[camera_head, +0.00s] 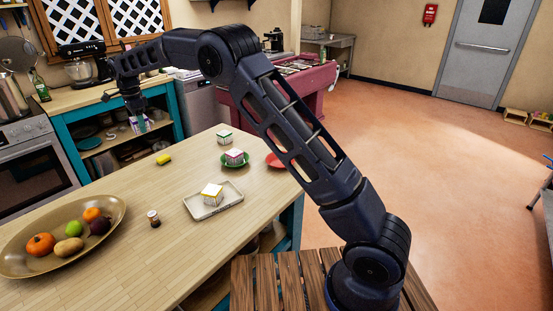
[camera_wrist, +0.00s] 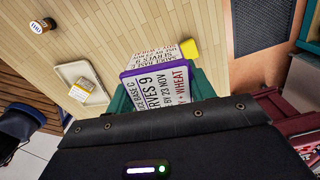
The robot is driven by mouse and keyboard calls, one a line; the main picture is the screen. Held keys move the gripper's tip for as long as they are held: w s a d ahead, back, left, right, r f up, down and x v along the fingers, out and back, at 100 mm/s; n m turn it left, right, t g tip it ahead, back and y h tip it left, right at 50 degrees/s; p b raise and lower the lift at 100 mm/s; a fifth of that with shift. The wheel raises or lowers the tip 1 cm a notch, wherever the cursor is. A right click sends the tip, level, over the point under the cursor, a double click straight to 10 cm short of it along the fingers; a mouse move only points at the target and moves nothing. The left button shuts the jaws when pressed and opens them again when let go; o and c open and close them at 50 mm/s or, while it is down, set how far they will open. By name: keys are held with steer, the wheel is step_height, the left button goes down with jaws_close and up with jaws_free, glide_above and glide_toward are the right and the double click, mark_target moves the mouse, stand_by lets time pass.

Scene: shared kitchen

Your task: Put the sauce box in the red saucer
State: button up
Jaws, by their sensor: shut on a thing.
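My gripper (camera_head: 138,118) is raised over the far left edge of the wooden counter, beyond the yellow object. It is shut on a box with purple edges and printed white faces (camera_wrist: 158,82), which I take for the sauce box. In the wrist view, the box sits between the green fingers, tilted, with "WHEAT" and "SERVES 9" readable. In the head view the box (camera_head: 140,126) is small under the gripper. The red saucer (camera_head: 274,160) lies at the counter's right edge, partly covered by my arm; its visible part looks empty. It is well to the right of my gripper.
A green saucer (camera_head: 235,166) holds a pink-topped box (camera_head: 235,156). A green-topped box (camera_head: 224,138) stands behind it. A tray (camera_head: 230,206) holds a yellow-topped box (camera_head: 212,194). A jar (camera_head: 154,218), a yellow object (camera_head: 163,159) and a fruit bowl (camera_head: 15,266) are on the counter.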

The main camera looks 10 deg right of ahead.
steer(key=w+d+r+m, duration=0.1)
steer(key=w+d, duration=0.2)
steer(key=d, duration=0.4)
steer(key=w+d+m, duration=0.1)
steer(key=w+d, duration=0.2)
steer(key=d, duration=0.5)
steer(key=m, duration=0.5)
glide_above(280, 163)
steer(key=f, duration=0.1)
step_height(280, 163, down, 15)
steer(key=shift+s+f, duration=0.1)
steer(key=shift+f, duration=2.55)
steer(key=shift+f, duration=0.15)
steer(key=o, duration=0.8)
steer(key=shift+c, duration=0.2)
